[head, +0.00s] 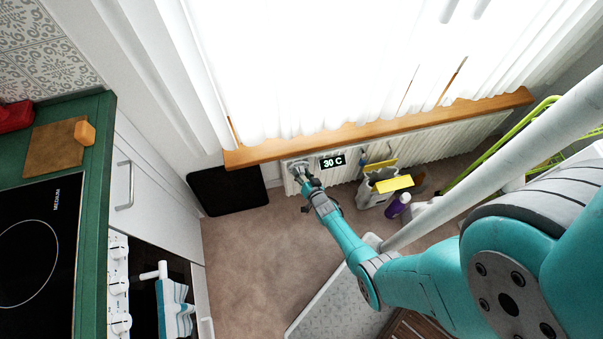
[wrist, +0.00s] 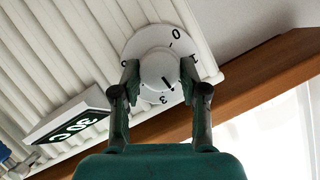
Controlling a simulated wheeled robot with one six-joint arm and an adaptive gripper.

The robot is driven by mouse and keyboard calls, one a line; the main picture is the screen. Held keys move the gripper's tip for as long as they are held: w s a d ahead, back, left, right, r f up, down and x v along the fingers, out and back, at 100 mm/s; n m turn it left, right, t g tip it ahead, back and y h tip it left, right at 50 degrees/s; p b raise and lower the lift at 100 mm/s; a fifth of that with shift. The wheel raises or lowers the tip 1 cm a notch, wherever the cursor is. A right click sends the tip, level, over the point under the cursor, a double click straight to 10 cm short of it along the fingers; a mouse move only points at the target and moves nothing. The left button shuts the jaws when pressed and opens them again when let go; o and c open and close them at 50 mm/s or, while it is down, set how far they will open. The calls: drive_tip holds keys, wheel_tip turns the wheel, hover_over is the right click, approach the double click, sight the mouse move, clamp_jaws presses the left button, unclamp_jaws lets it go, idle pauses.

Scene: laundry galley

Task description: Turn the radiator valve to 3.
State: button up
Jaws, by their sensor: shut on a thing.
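The white round radiator valve (wrist: 158,66) sits on a white dial plate at the radiator's end. The dial plate (wrist: 140,40) shows a 0 at the top and a 3 at the bottom; other marks are partly hidden. The valve's black pointer line points down and right, close to the 3 but a little to its right. My gripper (wrist: 159,78) has one finger on each side of the valve and is shut on it. In the head view, my gripper (head: 305,177) reaches the valve at the radiator's left end, mostly hiding it.
The white radiator (head: 440,146) runs below a wooden sill (head: 380,129). A display reading 30 C (head: 333,162) is beside the valve. A bag with yellow items (head: 378,190) and a purple bottle (head: 398,205) stand to the right. Floor (head: 250,240) at left is clear.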

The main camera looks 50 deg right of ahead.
drive_tip(key=shift+d+f+m+t+y, duration=0.1)
drive_tip(key=shift+m+t+y, duration=0.35)
drive_tip(key=shift+m, duration=0.65)
drive_tip(key=shift+d+f+m+t+y, duration=0.1)
drive_tip(key=shift+m+t+y, duration=0.15)
drive_tip(key=shift+m+t, duration=0.65)
drive_tip(key=shift+s, duration=0.1)
drive_tip(key=o, duration=1.1)
drive_tip(key=shift+g, duration=0.25)
drive_tip(key=shift+v, duration=6)
